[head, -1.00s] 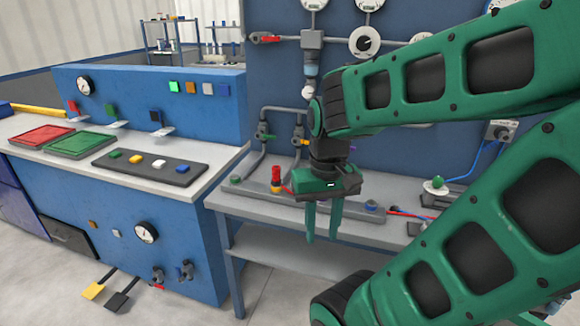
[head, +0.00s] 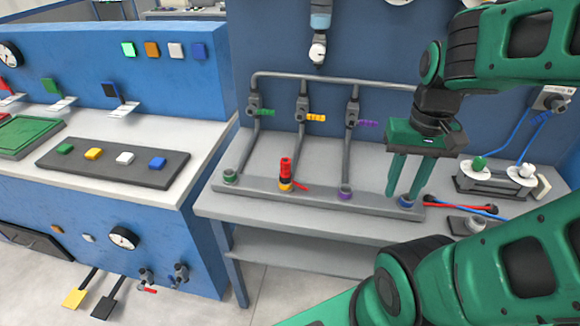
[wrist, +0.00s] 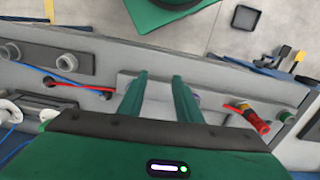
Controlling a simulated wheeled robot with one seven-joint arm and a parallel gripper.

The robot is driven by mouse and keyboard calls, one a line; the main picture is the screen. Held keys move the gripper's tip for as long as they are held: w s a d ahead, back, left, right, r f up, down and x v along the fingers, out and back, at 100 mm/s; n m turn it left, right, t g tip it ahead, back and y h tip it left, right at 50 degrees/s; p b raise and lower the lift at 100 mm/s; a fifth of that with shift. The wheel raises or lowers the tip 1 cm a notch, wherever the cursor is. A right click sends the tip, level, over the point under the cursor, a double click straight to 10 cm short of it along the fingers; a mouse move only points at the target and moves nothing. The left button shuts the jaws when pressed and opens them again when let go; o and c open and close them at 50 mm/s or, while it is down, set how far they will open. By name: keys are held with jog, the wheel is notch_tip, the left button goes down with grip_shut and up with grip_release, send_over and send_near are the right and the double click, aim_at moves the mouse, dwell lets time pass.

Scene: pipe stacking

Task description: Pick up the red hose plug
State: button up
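The red hose plug (head: 286,165) stands upright on a yellow-ringed socket (head: 285,185) in the grey rail on the bench. It also shows at the right of the wrist view (wrist: 256,122). My gripper (head: 401,192) points down with its two green fingers apart and nothing between them. It is well to the right of the plug in the head view, near the blue-ringed socket (head: 406,201) at the rail's right end. In the wrist view, the fingers (wrist: 159,80) are spread, and the plug lies to their right, not between them.
Green (head: 230,176) and purple (head: 345,191) sockets share the rail. Valves with coloured handles and a grey pipe (head: 330,77) rise behind it. Red and blue hoses (head: 462,208) lie at the right, near a white-topped connector block (head: 490,180). A blue console (head: 150,240) stands at the left.

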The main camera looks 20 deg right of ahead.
jog(key=shift+o, duration=0.4)
jog(key=shift+a, duration=0.15)
jog(key=shift+o, duration=1)
jog(key=shift+s+r, duration=0.2)
jog(key=shift+r, duration=0.05)
notch_tip(320, 180, up, 4)
jog(key=r+m, duration=0.1)
jog(key=m, duration=0.3)
send_over(285, 160)
jog(key=shift+s+f, duration=0.1)
jog(key=shift+f, duration=0.15)
notch_tip(285, 160, down, 4)
jog(key=shift+a+f, duration=0.1)
jog(key=shift+f, duration=3.2)
jog(key=shift+c, duration=0.7)
